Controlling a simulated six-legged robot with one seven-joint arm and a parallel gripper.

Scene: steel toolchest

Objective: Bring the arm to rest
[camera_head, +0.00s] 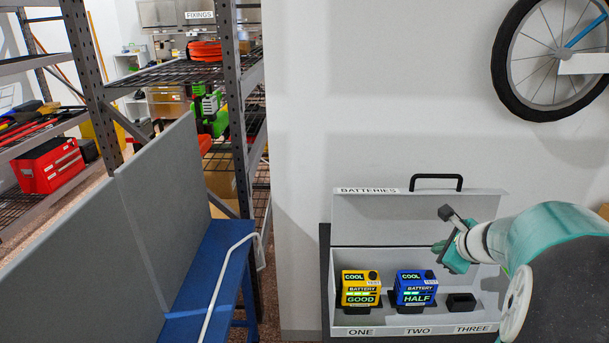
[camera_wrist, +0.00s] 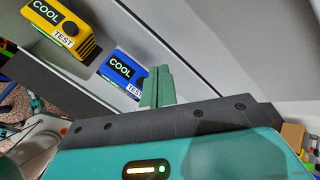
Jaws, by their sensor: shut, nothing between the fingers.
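My gripper (camera_head: 441,246) is shut and empty, in front of the open batteries case at the right of the head view. Its closed green fingers also show in the wrist view (camera_wrist: 156,86). The grey case (camera_head: 420,207) has its lid up, with a label reading BATTERIES and a black handle. A yellow battery (camera_head: 360,288) marked GOOD stands in slot ONE. A blue battery (camera_head: 414,288) marked HALF stands in slot TWO. Slot THREE (camera_head: 461,302) holds no battery. In the wrist view the yellow battery (camera_wrist: 65,30) and blue battery (camera_wrist: 120,75) lie beyond the fingers.
A blue bench (camera_head: 208,275) with a grey panel (camera_head: 165,210) stands left of centre. Metal shelving with a red toolbox (camera_head: 48,165) and other tools fills the far left. A bicycle wheel (camera_head: 553,50) hangs on the white wall at upper right.

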